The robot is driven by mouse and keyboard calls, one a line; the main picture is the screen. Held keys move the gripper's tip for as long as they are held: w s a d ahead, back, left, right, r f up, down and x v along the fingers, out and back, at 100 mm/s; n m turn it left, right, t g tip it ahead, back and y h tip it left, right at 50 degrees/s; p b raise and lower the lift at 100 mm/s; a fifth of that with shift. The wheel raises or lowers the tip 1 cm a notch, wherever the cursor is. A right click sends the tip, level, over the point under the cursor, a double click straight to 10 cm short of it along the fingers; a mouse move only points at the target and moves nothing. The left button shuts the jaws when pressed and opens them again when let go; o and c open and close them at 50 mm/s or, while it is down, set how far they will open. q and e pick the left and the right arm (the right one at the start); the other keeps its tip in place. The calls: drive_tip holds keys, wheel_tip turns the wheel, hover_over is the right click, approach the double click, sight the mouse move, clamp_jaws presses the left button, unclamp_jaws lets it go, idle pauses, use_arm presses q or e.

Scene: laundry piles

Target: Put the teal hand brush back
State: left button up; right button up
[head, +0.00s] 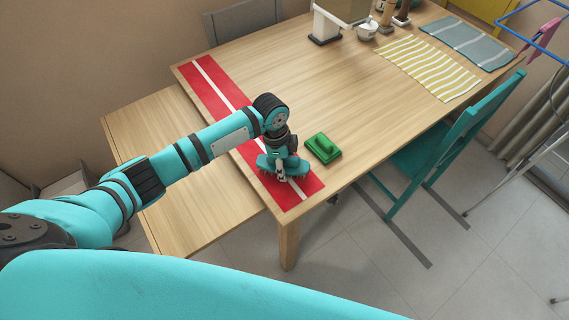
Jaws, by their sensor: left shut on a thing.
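The teal hand brush (297,168) is at the near end of the red runner with white stripe (217,92) on the wooden table. My left gripper (282,176) points down over it and is shut on it. The gripper covers the middle of the brush, and teal ends show on both sides. I cannot tell whether the brush touches the runner or is just above it. My right gripper is not in view.
A green brush-like block with a handle (323,148) lies close by to the right. A teal chair (440,135) stands at the right edge. The table middle is clear.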

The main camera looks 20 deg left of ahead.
use_arm(q)
drive_tip(key=shift+f, duration=0.15)
drive_tip(key=o, duration=1)
drive_tip(key=r, duration=0.4)
drive_tip(key=a+r, duration=0.1)
drive_tip(key=r, duration=0.7)
drive_tip(key=shift+s+a+r, duration=0.1)
drive_tip(key=shift+a, duration=0.3)
